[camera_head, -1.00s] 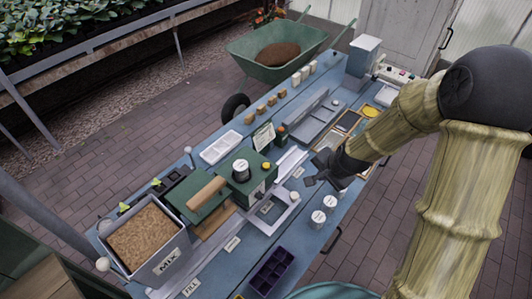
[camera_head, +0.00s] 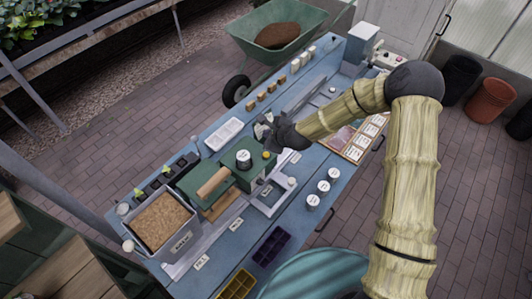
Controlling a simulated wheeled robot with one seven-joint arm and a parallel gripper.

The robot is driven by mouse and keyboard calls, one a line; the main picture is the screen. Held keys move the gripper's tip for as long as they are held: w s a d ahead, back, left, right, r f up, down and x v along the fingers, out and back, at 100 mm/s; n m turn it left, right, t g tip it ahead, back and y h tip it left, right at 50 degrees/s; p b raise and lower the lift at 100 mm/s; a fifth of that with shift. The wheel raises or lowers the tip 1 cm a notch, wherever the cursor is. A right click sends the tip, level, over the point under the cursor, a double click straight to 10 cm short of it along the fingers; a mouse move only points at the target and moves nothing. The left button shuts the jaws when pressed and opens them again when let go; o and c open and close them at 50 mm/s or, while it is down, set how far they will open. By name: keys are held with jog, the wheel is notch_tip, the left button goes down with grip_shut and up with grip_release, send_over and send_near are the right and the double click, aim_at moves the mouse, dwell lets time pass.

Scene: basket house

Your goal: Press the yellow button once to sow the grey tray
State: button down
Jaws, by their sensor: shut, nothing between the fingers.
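The yellow button (camera_head: 266,155) is a small dot on the right end of the top of a green machine (camera_head: 243,172). A white-lidded jar (camera_head: 243,157) stands on the machine beside it. A light grey tray-like frame (camera_head: 270,203) lies on the rail just in front of the machine; what is inside it is too small to tell. My gripper (camera_head: 264,131) is shut and empty. In the picture it is just above and behind the yellow button, apart from it. My wrist hides part of the bench behind the machine.
A bin of brown mix (camera_head: 160,222) stands at the left end of the blue bench. Several white-lidded jars (camera_head: 323,187) stand at the front right. A purple cell tray (camera_head: 272,245) and a yellow one (camera_head: 236,285) lie at the front. A wheelbarrow (camera_head: 279,45) stands behind.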

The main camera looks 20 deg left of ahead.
aim_at(268, 156)
jog(key=shift+f+b, duration=3)
jog(key=shift+f, duration=1.4)
jog(key=shift+f, duration=0.15)
jog(key=shift+f+b, duration=0.25)
jog(key=shift+b, duration=0.2)
jog(key=shift+f+b, duration=0.55)
jog(key=shift+f, duration=0.05)
jog(key=shift+r, duration=0.1)
jog(key=shift+r+p, duration=0.6)
jog(key=shift+r, duration=0.35)
jog(key=shift+r+p, duration=1.55)
jog(key=shift+r, duration=0.95)
